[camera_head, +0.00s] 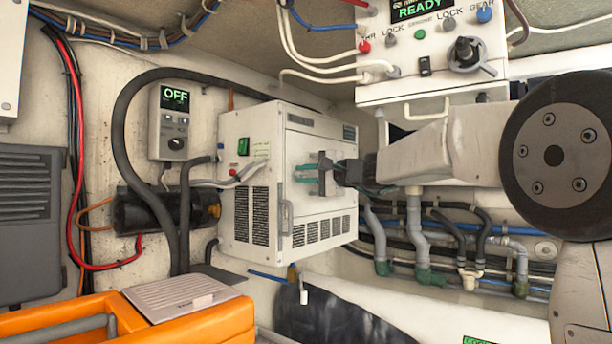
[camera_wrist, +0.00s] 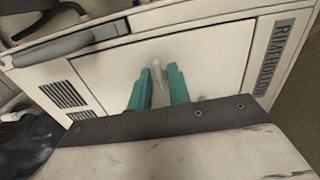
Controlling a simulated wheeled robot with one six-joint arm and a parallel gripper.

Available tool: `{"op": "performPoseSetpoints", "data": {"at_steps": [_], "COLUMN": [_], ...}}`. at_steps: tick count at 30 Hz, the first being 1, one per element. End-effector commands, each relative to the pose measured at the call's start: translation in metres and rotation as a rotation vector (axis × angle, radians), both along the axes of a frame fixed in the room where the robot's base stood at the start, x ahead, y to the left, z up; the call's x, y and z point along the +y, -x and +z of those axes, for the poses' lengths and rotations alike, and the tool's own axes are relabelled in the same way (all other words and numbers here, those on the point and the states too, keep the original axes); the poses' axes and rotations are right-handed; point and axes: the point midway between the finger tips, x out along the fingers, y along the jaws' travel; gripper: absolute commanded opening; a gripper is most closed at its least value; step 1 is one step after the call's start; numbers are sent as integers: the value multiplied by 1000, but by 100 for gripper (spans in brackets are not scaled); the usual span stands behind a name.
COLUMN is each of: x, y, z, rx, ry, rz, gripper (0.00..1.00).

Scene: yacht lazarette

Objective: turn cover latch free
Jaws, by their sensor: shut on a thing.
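The cover (camera_head: 318,150) is the front panel of a white, box-shaped unit (camera_head: 250,140) on the wall, and it looks closed. My gripper (camera_head: 312,174), with green-tipped fingers, is at the middle of this panel. In the wrist view, my gripper (camera_wrist: 158,88) has its two fingers on either side of a small pale latch (camera_wrist: 158,72) and is shut on it. The fingers and wrist hide most of the latch in the head view. Whether the latch is turned cannot be told.
A grey handle (camera_head: 285,222) stands out at the panel's lower left edge. A black hose (camera_head: 118,120) loops left of the unit. Pipes (camera_head: 415,235) run below my arm. An orange case (camera_head: 200,325) stands at lower left, and a control panel (camera_head: 430,50) hangs above.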

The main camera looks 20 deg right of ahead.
Motion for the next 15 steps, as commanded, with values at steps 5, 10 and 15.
{"op": "performPoseSetpoints", "data": {"at_steps": [5,10,15], "x": [0,0,-1], "y": [0,0,1], "z": [0,0,0], "rx": [1,1,1], "ry": [1,0,-1], "rz": [0,0,0], "gripper": [30,41,41]}}
